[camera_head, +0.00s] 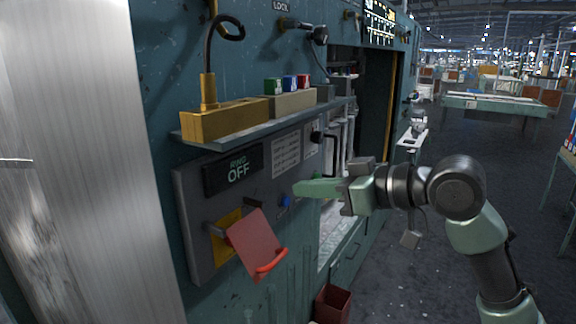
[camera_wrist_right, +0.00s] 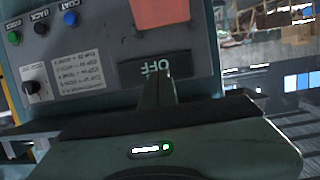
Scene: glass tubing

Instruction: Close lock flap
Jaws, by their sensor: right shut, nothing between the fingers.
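The lock flap is a red plate (camera_head: 257,243) with a bright red handle (camera_head: 271,261) at its lower outer end. It stands tilted out from the grey control panel (camera_head: 196,262), next to a yellow plate (camera_head: 225,240) on that panel. Part of the flap shows at the top of the right wrist view (camera_wrist_right: 160,12). My right gripper (camera_head: 298,188) is shut and empty. In the head view its tips are above and to the right of the flap, apart from it. My left gripper is not in view.
A dark OFF display (camera_head: 233,173) and a blue button (camera_head: 285,201) are on the panel. A shelf (camera_head: 222,142) juts out above it, bearing a yellow block (camera_head: 228,119) with a hooked rod. A machine opening lies right of the panel, and a red bin (camera_head: 332,304) below.

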